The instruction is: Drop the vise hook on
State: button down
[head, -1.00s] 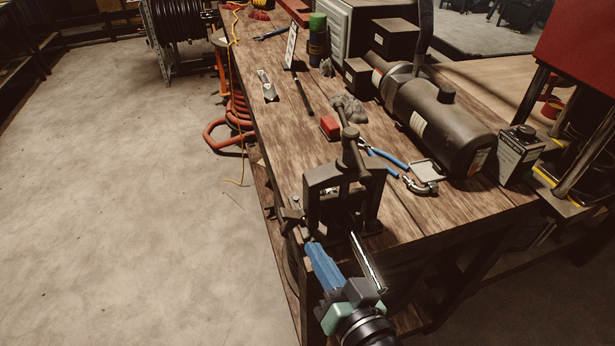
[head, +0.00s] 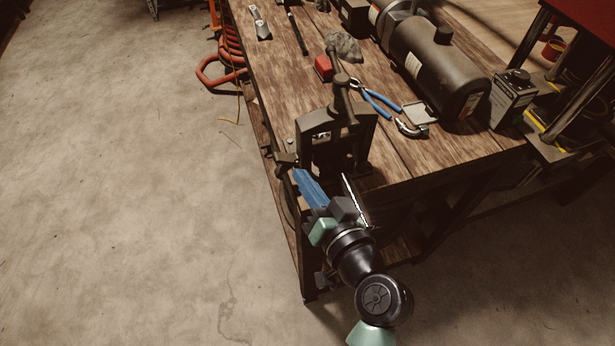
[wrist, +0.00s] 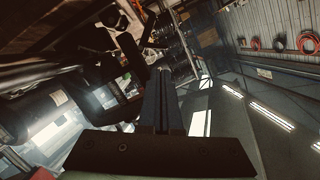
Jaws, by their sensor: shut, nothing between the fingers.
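The dark metal vise (head: 343,142) stands upright at the near corner of the bench, with its screw and handle rising from the top. A small dark part juts from its lower left side (head: 286,160); I cannot tell for sure whether this is the hook. My gripper (head: 299,173) has blue fingers, shut and empty, close to the vise's lower left side. I cannot tell whether they touch it. In the wrist view the shut fingers (wrist: 162,72) point up the picture, with dark metal parts just left of their tips, too dark to name.
The wooden bench (head: 285,75) carries blue-handled pliers (head: 380,103), a red block (head: 323,68), a grey rag (head: 344,46), a small clamp (head: 410,129) and a large dark cylinder (head: 430,65). The floor left of the bench (head: 130,180) is clear.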

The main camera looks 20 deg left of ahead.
aim_at(287, 162)
jog(key=p+x, duration=0.1)
jog(key=x, duration=0.5)
jog(key=shift+w+a+f, duration=0.1)
jog(key=shift+w+a, duration=0.15)
jog(key=shift+w, duration=0.05)
jog(key=shift+s+a+f+n+h+b, duration=0.25)
jog(key=shift+n+h+b, duration=0.15)
jog(key=shift+n+b, duration=0.6)
jog(key=n+b, duration=0.1)
jog(key=b, duration=0.1)
jog(key=f+n+b, duration=0.1)
jog(key=b, duration=0.1)
jog(key=shift+s+a+f+n+t+h, duration=0.1)
jog(key=shift+s+a+n+t+h, duration=0.1)
jog(key=shift+a+n+t+h, duration=0.15)
jog(key=shift+s+a+f+n+t+h+b, duration=0.1)
jog(key=shift+f+n+t+h+b, duration=0.25)
jog(key=shift+n+b, duration=0.55)
jog(key=shift+s+a+f+n+t+h+b, duration=0.15)
jog(key=shift+n+h+b, duration=0.25)
jog(key=shift+n+b, duration=0.45)
jog(key=shift+w, duration=0.1)
jog(key=shift+r, duration=0.1)
